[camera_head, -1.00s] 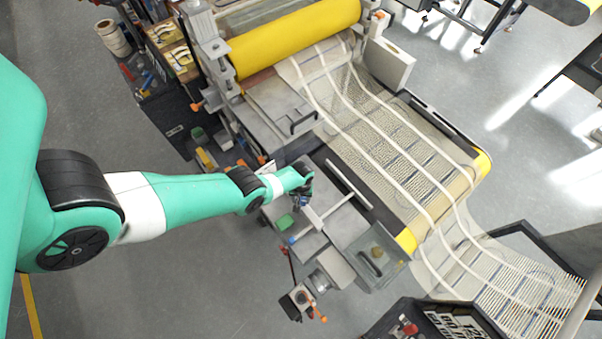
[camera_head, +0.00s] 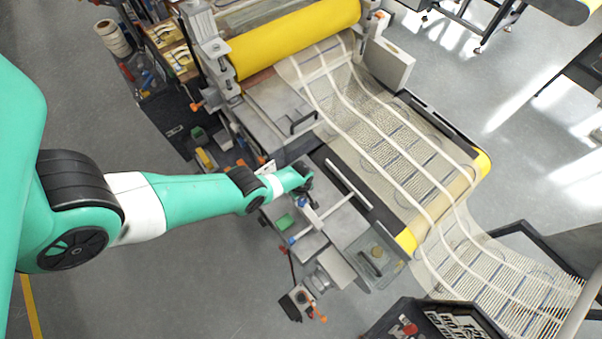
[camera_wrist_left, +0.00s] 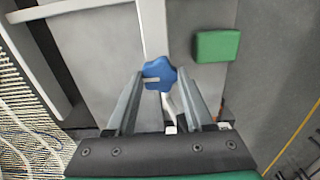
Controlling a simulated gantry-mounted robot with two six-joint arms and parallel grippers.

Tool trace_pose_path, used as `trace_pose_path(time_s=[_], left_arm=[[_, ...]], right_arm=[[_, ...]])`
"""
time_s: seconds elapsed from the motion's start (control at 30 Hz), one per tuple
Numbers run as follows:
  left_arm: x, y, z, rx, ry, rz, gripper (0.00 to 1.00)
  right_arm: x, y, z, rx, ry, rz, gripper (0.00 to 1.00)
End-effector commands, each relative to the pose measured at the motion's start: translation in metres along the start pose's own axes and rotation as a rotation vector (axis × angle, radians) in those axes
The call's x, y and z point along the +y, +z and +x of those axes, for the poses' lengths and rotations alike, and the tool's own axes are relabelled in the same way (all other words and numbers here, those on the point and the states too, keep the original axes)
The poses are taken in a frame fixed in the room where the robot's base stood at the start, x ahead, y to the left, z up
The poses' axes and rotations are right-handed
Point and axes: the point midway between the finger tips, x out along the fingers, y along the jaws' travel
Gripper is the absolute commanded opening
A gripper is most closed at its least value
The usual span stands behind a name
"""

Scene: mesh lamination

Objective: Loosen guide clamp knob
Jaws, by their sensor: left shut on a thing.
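The blue star-shaped guide clamp knob (camera_wrist_left: 159,74) shows in the left wrist view, between the fingertips of my left gripper (camera_wrist_left: 160,80). The gripper is shut on it. In the head view, my left gripper (camera_head: 304,197) is over the grey side table of the laminating machine, with the blue knob (camera_head: 303,203) partly hidden under it. A light metal guide bar (camera_wrist_left: 153,30) runs past the knob. My right gripper is not in view.
A green block (camera_wrist_left: 217,45) lies on the table beside the knob; it also shows in the head view (camera_head: 284,222). A yellow roller (camera_head: 295,38) and mesh web (camera_head: 385,140) lie beyond. A clear-covered box (camera_head: 374,258) stands at the table's right end.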

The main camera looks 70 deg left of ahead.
Motion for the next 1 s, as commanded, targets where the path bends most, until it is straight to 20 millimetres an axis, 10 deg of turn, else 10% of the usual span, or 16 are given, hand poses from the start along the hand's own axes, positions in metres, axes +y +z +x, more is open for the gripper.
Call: trace_pose_path(time_s=[0.53,0.57,0.6,0.7,1.0], left_arm=[[-0.0002,-0.0004,0.0011,0.001,0.002,-0.027,0.0],[-0.0002,-0.0004,0.0011,0.001,0.002,-0.027,0.58],[-0.0002,-0.0004,0.001,0.001,0.001,-0.027,0.65],[-0.0002,-0.0003,0.0008,0.0,0.001,-0.026,0.82],[0.0,-0.0001,-0.0013,0.0,0.0,-0.025,0.82]], right_arm=[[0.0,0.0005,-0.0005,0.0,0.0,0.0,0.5],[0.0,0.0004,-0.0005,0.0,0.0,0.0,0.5],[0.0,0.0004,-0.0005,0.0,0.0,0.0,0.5],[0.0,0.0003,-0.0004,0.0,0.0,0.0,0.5],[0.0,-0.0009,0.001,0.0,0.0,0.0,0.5]])
